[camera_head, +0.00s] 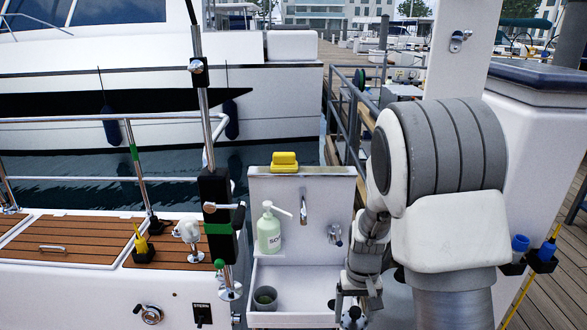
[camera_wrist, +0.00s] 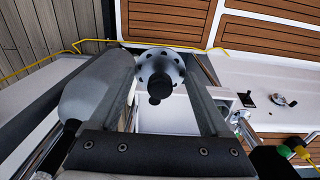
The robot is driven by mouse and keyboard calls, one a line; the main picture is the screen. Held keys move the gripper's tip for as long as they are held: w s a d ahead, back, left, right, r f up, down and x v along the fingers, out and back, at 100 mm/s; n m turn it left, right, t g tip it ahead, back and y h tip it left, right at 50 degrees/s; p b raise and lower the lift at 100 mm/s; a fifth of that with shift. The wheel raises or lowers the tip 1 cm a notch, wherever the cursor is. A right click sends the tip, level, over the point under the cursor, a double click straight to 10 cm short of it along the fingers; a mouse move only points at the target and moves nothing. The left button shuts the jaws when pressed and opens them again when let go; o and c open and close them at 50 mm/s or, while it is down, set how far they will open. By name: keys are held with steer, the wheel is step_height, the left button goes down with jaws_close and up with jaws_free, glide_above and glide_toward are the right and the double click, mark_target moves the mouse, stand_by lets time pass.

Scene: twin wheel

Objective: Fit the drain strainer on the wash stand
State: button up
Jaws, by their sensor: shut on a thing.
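The drain strainer (camera_wrist: 160,66) is a grey-white disc with dark holes and a black knob, held between the two fingers of my gripper (camera_wrist: 161,76) in the wrist view. In the head view my gripper (camera_head: 356,300) points down at the lower right of the wash stand, shut on the strainer (camera_head: 353,317), which is cut by the bottom edge. The wash stand (camera_head: 331,187) is white, with a back panel, a tap (camera_head: 303,207) and a shallow basin (camera_head: 300,275). The strainer is at the basin's right side; its height above it is unclear. I cannot make out the drain hole.
A soap bottle (camera_head: 268,232) stands on the stand's left ledge. A yellow sponge (camera_head: 285,160) lies on its top edge. A dark grey cup (camera_head: 265,298) is in the basin at left. A black post (camera_head: 216,200) rises left of the stand.

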mark_target(355, 309)
step_height(355, 309, down, 16)
steer(key=b, duration=1.3)
steer(key=shift+r+b, duration=0.25)
steer(key=shift+b, duration=0.1)
steer(key=shift+r, duration=0.1)
